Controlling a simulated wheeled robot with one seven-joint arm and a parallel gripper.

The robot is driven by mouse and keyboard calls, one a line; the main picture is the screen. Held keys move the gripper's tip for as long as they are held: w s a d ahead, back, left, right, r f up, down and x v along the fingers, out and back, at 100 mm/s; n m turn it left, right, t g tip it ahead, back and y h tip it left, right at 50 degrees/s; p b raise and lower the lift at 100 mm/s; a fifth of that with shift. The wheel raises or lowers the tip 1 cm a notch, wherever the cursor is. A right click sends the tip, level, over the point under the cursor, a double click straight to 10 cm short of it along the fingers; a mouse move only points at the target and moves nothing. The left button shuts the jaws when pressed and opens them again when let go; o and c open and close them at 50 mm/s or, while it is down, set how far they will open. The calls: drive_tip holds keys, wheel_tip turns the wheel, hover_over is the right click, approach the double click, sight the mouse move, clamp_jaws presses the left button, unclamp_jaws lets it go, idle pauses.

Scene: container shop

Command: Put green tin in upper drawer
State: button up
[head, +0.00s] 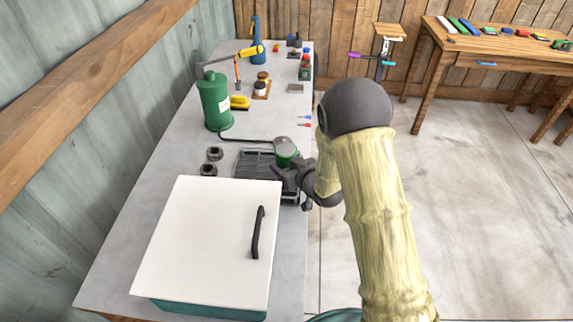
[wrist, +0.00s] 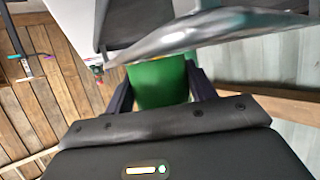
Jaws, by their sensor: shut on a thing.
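A green tin (head: 287,150) is held in my gripper (head: 284,172) above the workbench, over the near end of a dark grated rack. In the wrist view the green tin (wrist: 158,84) fills the space between the two dark fingers of my gripper (wrist: 160,92), which are shut on it. A grey metal edge crosses in front of the tin there and hides its far part. A white-topped teal cabinet (head: 212,235) with a black handle stands on the bench nearer to me.
The dark grated rack (head: 255,163) lies under and left of my gripper. Two dark round parts (head: 209,169) sit left of it. A large green canister (head: 215,100), a yellow brush (head: 240,102) and small jars stand farther back. A wooden table (head: 505,48) stands at the far right, with open floor before it.

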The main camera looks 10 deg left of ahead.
drive_tip(key=o, duration=0.8)
drive_tip(key=shift+f, duration=0.15)
drive_tip(key=shift+c, duration=0.2)
drive_tip(key=o, duration=0.4)
drive_tip(key=shift+o, duration=0.2)
drive_tip(key=shift+r, duration=0.25)
drive_tip(key=v, duration=1.2)
drive_tip(key=shift+p, duration=0.3)
drive_tip(key=shift+f, duration=0.15)
